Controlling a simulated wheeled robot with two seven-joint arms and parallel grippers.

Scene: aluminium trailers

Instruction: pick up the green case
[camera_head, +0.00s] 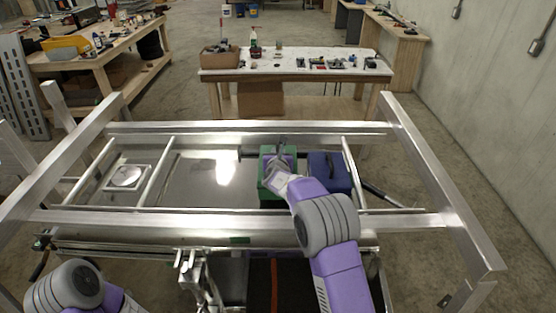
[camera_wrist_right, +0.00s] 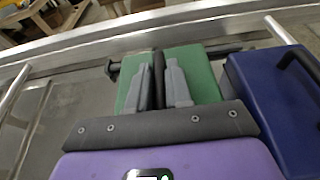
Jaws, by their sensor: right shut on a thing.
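The green case (camera_head: 265,178) lies on the aluminium trailer bed in the head view, right of its middle. It also shows in the right wrist view (camera_wrist_right: 204,75), partly hidden behind my gripper. My right gripper (camera_head: 281,150) is over the case, with its arm reaching in from the bottom right. In the right wrist view, the two grey fingers (camera_wrist_right: 160,85) are shut on the dark handle strip in the middle of the case. I cannot tell whether the case is clear of the bed. My left gripper is out of view; only part of my left arm shows at the bottom left.
A blue case (camera_head: 328,172) with a dark handle stands just right of the green case. Aluminium rails (camera_head: 240,127) frame the trailer bed. The bed (camera_head: 205,182) left of the green case is bare. A cluttered table (camera_head: 296,72) stands behind.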

